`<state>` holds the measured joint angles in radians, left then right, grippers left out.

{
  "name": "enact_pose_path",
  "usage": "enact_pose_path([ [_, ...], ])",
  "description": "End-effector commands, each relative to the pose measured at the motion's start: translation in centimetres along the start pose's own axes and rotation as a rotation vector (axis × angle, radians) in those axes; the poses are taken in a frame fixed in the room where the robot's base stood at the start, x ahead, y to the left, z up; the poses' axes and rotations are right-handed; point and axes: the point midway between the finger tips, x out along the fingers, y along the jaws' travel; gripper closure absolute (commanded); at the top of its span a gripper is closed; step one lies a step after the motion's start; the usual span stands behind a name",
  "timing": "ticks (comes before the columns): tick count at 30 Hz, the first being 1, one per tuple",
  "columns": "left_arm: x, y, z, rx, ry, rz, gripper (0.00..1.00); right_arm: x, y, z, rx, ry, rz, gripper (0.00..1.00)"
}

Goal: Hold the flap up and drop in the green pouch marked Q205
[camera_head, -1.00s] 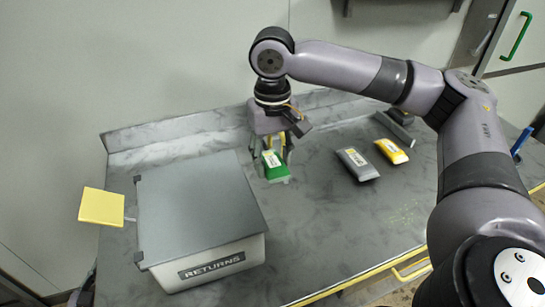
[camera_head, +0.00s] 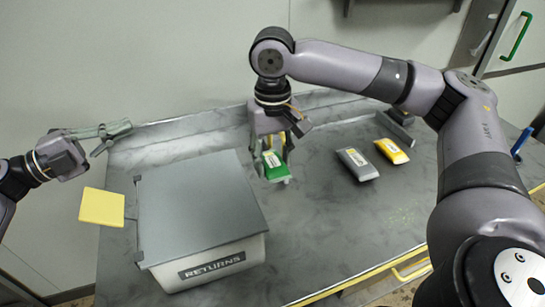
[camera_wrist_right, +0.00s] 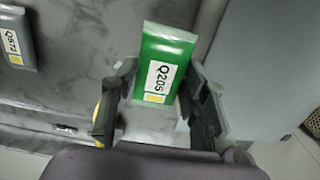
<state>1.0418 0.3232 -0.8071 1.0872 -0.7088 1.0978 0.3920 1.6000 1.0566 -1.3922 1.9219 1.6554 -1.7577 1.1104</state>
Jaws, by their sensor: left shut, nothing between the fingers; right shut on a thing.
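The green pouch (camera_head: 273,165) hangs in my right gripper (camera_head: 270,147), which is shut on it above the table. In the right wrist view the pouch (camera_wrist_right: 163,65) shows a white label reading Q205, between the fingers (camera_wrist_right: 155,105). The RETURNS bin (camera_head: 215,262) stands left of the pouch. Its grey flap (camera_head: 195,205) lies closed over the top, with a yellow paddle (camera_head: 101,207) sticking out at its left side. My left gripper (camera_head: 115,130) is shut and empty, above and behind the paddle and apart from it. The inside of the bin is hidden.
A grey pouch (camera_head: 357,164) and a yellow pouch (camera_head: 391,151) lie on the table (camera_head: 330,225) to the right. The grey pouch's label shows partly in the right wrist view (camera_wrist_right: 17,40). The table between bin and pouches is clear. A wall stands behind.

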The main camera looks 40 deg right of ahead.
Motion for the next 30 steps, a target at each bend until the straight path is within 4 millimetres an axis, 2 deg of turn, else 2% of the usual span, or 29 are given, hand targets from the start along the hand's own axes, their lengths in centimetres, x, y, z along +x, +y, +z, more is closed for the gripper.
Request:
enact_pose_path([
  [1, 1.7, -0.7, -1.9, 0.083, 0.064, 0.103, 1.00, 0.0, 0.0, 0.0, 0.000, 0.000, 0.000, 0.87],
  [4, 3.7, -0.2, -4.8, 0.222, 0.170, 0.308, 1.00, 0.0, 0.0, 0.0, 0.000, 0.000, 0.000, 0.87],
  [6, 4.3, 0.3, -6.5, 0.312, 0.235, 0.457, 1.00, 0.0, 0.0, 0.0, 0.000, 0.000, 0.000, 0.87],
  [9, 4.0, 1.3, -8.1, 0.431, 0.315, 0.676, 1.00, 0.0, 0.0, 0.0, 0.000, 0.000, 0.000, 0.87],
  [11, 3.2, 1.7, -8.8, 0.495, 0.354, 0.813, 1.00, 0.0, 0.0, 0.0, 0.000, 0.000, 0.000, 0.87],
  [15, 0.1, 2.0, -9.3, 0.614, 0.418, 1.131, 1.00, 0.0, 0.0, 0.0, 0.000, 0.000, 0.000, 0.87],
  [21, -4.9, 0.5, -9.0, 0.695, 0.445, 1.490, 1.00, 0.0, 0.0, 0.0, 0.000, 0.000, 0.000, 0.87],
  [25, -7.0, -0.5, -8.9, 0.708, 0.445, 1.619, 1.00, 0.0, 0.0, 0.0, 0.000, 0.000, 0.000, 0.87],
  [30, -8.0, -0.4, -8.8, 0.710, 0.444, 1.674, 1.00, 0.0, 0.0, 0.0, 0.000, 0.000, 0.000, 0.87],
])
